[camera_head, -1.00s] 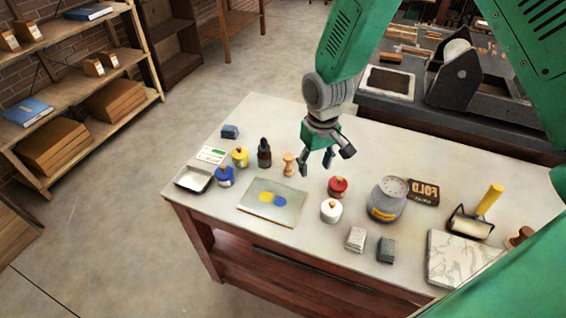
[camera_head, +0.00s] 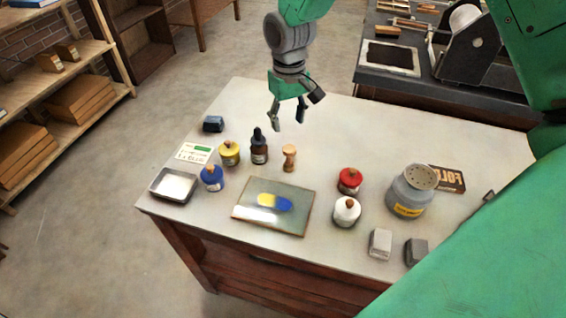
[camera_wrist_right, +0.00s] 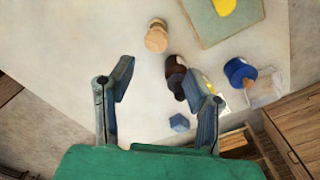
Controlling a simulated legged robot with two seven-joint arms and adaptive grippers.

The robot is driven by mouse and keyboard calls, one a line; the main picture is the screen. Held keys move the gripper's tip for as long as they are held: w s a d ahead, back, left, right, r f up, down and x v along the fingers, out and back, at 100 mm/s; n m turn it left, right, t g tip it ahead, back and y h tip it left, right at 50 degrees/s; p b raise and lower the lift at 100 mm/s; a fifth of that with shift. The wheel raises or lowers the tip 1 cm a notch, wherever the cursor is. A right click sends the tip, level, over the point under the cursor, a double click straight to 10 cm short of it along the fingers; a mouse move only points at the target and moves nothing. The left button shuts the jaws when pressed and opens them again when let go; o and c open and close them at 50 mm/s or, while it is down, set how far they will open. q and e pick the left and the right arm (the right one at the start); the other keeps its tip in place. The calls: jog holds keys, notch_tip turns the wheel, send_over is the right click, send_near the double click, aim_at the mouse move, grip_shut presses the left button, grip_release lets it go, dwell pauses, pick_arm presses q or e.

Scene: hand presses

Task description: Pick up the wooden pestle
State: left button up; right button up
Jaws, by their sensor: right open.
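The wooden pestle (camera_head: 289,157) stands upright on the pale table in the head view, between a dark dropper bottle (camera_head: 259,148) and a red-lidded jar (camera_head: 349,181). My right gripper (camera_head: 287,118) is open and empty, raised above the table, and appears just above the pestle in the picture, not touching it. In the right wrist view the pestle (camera_wrist_right: 156,36) is seen from above, beyond the open fingers (camera_wrist_right: 158,80). My left gripper is not in view.
Yellow (camera_head: 229,154) and blue (camera_head: 212,178) jars stand left of the bottle. An ink plate (camera_head: 300,226) lies in front of the pestle. A white jar (camera_head: 346,212) and a grey canister (camera_head: 412,189) stand to the right. The table behind the pestle is clear.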

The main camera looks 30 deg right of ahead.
aim_at(289, 150)
jog(key=f, duration=0.5)
jog(key=d+f, duration=0.1)
jog(key=f, duration=0.1)
jog(key=shift+s+f, duration=0.2)
jog(key=shift+a+f, duration=0.35)
jog(key=shift+f, duration=0.5)
notch_tip(289, 150, down, 4)
jog(key=shift+w+r+p, duration=0.15)
jog(key=shift+r+p, duration=0.05)
jog(key=shift+p, duration=0.15)
jog(key=shift+d+f, duration=0.15)
jog(key=shift+f, duration=0.1)
jog(key=shift+d, duration=0.2)
jog(key=c, duration=0.9)
jog(key=shift+a, duration=0.25)
grip_shut()
